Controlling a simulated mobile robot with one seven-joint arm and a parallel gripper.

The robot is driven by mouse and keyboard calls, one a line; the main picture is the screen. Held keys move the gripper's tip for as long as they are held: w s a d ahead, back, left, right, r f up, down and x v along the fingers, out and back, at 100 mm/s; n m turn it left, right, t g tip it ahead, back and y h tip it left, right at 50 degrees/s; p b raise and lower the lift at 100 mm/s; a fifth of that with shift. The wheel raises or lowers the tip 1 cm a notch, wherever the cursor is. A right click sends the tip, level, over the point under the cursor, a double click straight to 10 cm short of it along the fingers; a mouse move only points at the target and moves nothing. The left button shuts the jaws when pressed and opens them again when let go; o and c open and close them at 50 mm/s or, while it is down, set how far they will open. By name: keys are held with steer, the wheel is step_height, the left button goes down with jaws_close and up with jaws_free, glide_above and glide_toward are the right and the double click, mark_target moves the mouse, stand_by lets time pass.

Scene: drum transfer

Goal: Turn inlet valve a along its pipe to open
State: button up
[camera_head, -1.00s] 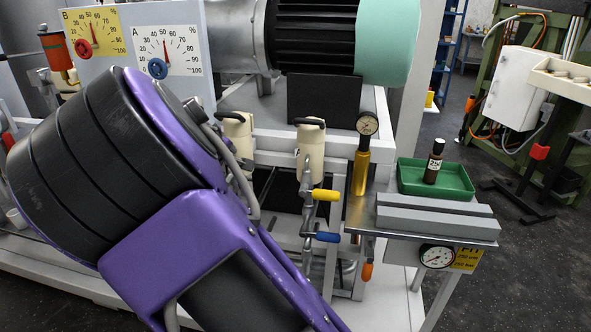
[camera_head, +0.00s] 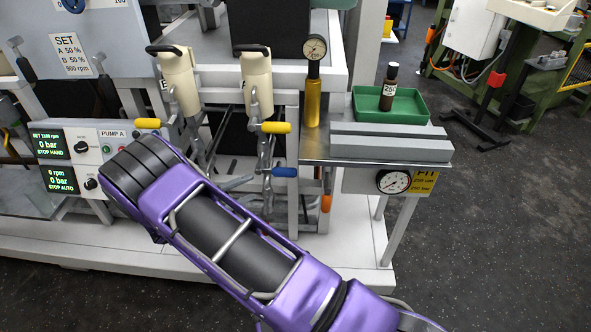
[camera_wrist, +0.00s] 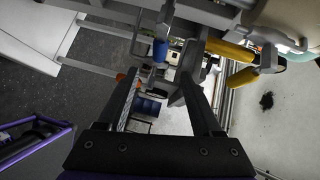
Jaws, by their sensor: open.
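In the head view, a left yellow valve handle (camera_head: 147,123) and a right yellow handle (camera_head: 276,127) lie crosswise to their upright pipes, below two cream canisters. A blue handle (camera_head: 285,172) sits under the right yellow one, also crosswise. I cannot read which one is inlet valve a. In the wrist view, my gripper (camera_wrist: 160,76) is open, with nothing between its fingers. A blue handle (camera_wrist: 160,51) shows just beyond the fingertips, and two yellow handles (camera_wrist: 230,50) are to their right. The fingers appear apart from all of them. In the head view my arm hides the gripper.
The PUMP A panel (camera_head: 112,146) is at the left. At the right are a steel bench (camera_head: 318,147), a gauge on a brass stem (camera_head: 313,100), a green tray (camera_head: 415,104) and a brown bottle (camera_head: 389,90). Pipes and frame posts crowd the valves.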

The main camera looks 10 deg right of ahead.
mark_target(292, 169)
steer(key=b+x, duration=0.1)
steer(key=x, duration=1.5)
steer(key=shift+d, duration=0.35)
jaws_close()
stand_by(0.6)
